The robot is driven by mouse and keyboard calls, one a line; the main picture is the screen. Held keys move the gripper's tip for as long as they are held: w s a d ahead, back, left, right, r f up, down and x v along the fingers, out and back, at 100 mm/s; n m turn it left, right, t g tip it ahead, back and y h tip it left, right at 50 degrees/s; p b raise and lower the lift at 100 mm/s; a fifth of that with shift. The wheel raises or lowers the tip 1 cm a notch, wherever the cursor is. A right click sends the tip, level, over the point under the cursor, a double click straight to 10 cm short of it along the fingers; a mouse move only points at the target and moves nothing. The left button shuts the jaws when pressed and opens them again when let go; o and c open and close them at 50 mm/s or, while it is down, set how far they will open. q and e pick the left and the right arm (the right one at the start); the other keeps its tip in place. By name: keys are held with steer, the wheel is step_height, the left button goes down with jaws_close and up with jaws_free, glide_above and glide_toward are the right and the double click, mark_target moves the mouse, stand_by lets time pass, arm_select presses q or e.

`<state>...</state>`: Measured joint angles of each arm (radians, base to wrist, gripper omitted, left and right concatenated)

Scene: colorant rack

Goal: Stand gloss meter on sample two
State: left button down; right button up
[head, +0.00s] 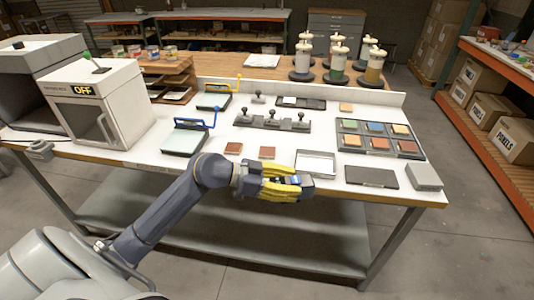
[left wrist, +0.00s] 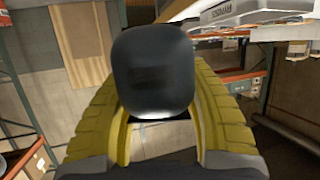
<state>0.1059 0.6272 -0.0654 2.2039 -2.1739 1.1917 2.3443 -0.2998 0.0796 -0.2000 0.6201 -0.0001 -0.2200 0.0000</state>
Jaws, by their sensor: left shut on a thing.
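My left gripper (head: 283,188) has yellow fingers shut on a dark, rounded device with a bluish patch, which looks like the gloss meter (head: 307,184). It is held in front of the table's near edge, close to the open metal tray. In the left wrist view the gloss meter (left wrist: 155,72) fills the space between the yellow fingers (left wrist: 155,125). Two small reddish-brown tiles lie on the table, a left one (head: 233,148) and a right one (head: 267,152). A dark rack (head: 381,129) holds several coloured tiles. I cannot read which is sample two. My right gripper is not in view.
An empty metal tray (head: 316,154), a dark flat plate (head: 371,176) and a grey block (head: 424,176) lie along the front right. A stand with black knobs (head: 271,124) is mid-table. A paper trimmer (head: 184,141) and a white cabinet (head: 94,105) are left.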

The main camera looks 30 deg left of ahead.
arm_select(q)
steer(key=shift+r, duration=0.1)
steer(key=w+a+r+n+t+y, duration=0.4)
steer(key=w+a+r+n, duration=0.1)
steer(key=w+a+r, duration=1.25)
steer(key=shift+n+y, duration=0.3)
steer(key=shift+y, duration=0.3)
steer(key=f, duration=1.3)
steer(key=w+f, duration=0.1)
steer(key=f, duration=0.6)
steer(key=shift+a+f, duration=0.15)
steer(key=shift+f, duration=0.15)
steer(key=c, duration=0.7)
jaws_free()
steer(key=shift+c, duration=0.2)
